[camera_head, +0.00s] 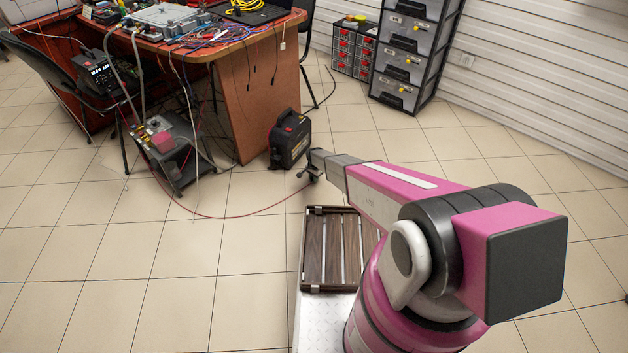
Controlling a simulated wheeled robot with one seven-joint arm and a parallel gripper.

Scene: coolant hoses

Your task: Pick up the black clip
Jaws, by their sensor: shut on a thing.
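A thin red cable (238,217) runs in a slack curve from the dark machine at the left and ends near my gripper.
A dark machine (172,150) with hanging cables stands at the left. My slatted wooden deck (314,251) is below the arm. Drawer cabinets (412,55) stand at the back. Open tiled floor lies in front.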

